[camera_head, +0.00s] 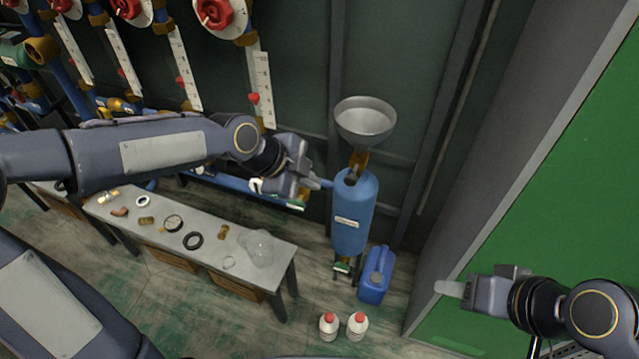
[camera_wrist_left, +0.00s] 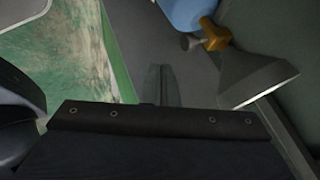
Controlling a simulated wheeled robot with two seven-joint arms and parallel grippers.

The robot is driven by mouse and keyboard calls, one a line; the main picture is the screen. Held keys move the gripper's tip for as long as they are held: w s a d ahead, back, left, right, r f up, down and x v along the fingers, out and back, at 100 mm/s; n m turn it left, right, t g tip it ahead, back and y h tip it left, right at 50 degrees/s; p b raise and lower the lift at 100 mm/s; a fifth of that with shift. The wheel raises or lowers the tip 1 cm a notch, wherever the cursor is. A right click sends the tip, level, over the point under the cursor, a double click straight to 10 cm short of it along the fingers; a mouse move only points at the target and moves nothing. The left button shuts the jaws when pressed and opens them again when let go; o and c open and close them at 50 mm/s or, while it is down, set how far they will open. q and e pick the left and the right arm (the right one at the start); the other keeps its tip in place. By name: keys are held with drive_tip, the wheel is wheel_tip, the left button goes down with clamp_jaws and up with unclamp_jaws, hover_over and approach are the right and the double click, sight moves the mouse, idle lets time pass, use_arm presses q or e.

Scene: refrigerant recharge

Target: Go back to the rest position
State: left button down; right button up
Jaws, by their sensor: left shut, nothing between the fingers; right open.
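My left gripper (camera_head: 318,183) reaches in from the left in the head view, its fingers shut and empty. Its tip is close to the upper left side of the blue tank (camera_head: 353,205); I cannot tell whether they touch. The shut fingers also show in the left wrist view (camera_wrist_left: 161,84). A grey metal funnel (camera_head: 365,121) sits above the tank on a brass fitting (camera_head: 357,160). The funnel (camera_wrist_left: 255,80) and part of the tank (camera_wrist_left: 188,12) also show at the top right of the wrist view. My right gripper (camera_head: 450,288) is open and empty at the lower right, in front of the green panel.
A low bench (camera_head: 190,225) with several small fittings and rings stands at the left. A blue jerrycan (camera_head: 376,275) and two white bottles with red caps (camera_head: 329,326) stand on the floor. Gauges with red valves (camera_head: 215,12) line the back wall. A green panel (camera_head: 560,190) is at right.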

use_arm(q)
drive_tip(key=shift+s+a+r, duration=0.1)
drive_tip(key=shift+a+r, duration=0.05)
idle(0.4)
drive_tip(key=s+a+r+n+t+y+p, duration=0.1)
drive_tip(key=s+a+r+n+p, duration=0.1)
drive_tip(key=s+a+n, duration=0.6)
drive_tip(key=s+a+r+n+y+p, duration=0.1)
drive_tip(key=s+a+r+n+p, duration=0.2)
drive_tip(key=s+a+n, duration=0.4)
drive_tip(key=s+r+n, duration=0.1)
drive_tip(key=s+n, duration=0.6)
drive_tip(key=shift+a+r+n+t+y, duration=0.2)
drive_tip(key=shift+a+n+t+y, duration=0.15)
drive_tip(key=shift+n+t+y, duration=0.05)
drive_tip(key=c, duration=2.1)
unclamp_jaws()
drive_tip(key=shift+c, duration=0.2)
